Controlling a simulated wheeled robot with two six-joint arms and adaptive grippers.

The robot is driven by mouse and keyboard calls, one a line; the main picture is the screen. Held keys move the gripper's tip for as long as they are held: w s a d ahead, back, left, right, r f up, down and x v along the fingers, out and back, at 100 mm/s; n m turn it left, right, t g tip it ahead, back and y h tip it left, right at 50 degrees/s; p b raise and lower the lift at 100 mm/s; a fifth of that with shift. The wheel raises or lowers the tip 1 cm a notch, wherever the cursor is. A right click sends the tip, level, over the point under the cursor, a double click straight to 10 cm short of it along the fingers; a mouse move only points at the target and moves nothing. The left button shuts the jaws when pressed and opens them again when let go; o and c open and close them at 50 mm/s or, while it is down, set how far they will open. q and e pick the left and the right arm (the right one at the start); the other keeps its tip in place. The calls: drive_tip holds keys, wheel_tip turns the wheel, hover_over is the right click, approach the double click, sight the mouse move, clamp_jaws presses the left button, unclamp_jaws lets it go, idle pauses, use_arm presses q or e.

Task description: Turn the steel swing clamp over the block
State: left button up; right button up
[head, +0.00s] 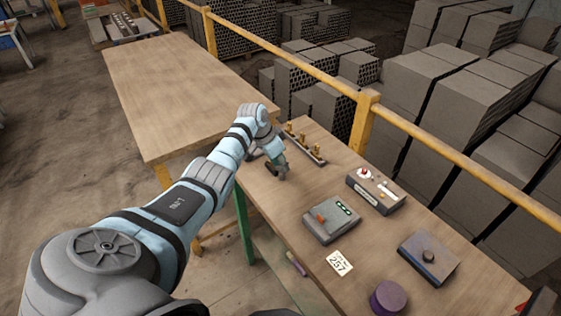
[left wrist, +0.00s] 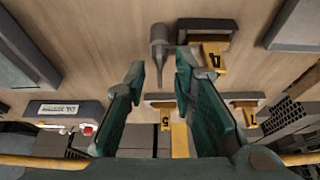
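My left gripper (head: 276,166) is over the near bench, beside a low rack with brass-coloured upright pieces (head: 305,146). In the left wrist view its two teal fingers (left wrist: 160,74) are apart with nothing held between them. A grey steel piece with a tapered end (left wrist: 160,50) shows just beyond and between the fingertips; it may be the swing clamp, but I cannot tell for sure. Yellow pieces numbered 4 (left wrist: 212,55), 5 (left wrist: 166,118) and 1 (left wrist: 248,112) are near it. I cannot make out the block for certain. My right gripper is not in view.
On the bench are a box with a red knob (head: 376,191), a grey box with an orange switch (head: 332,221), a dark box with a knob (head: 428,258), a purple cylinder (head: 388,298) and a 257 card (head: 339,263). A yellow rail (head: 440,146) runs behind. The farther table (head: 170,85) is clear.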

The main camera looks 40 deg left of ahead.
use_arm(q)
drive_tip(key=v, duration=1.2)
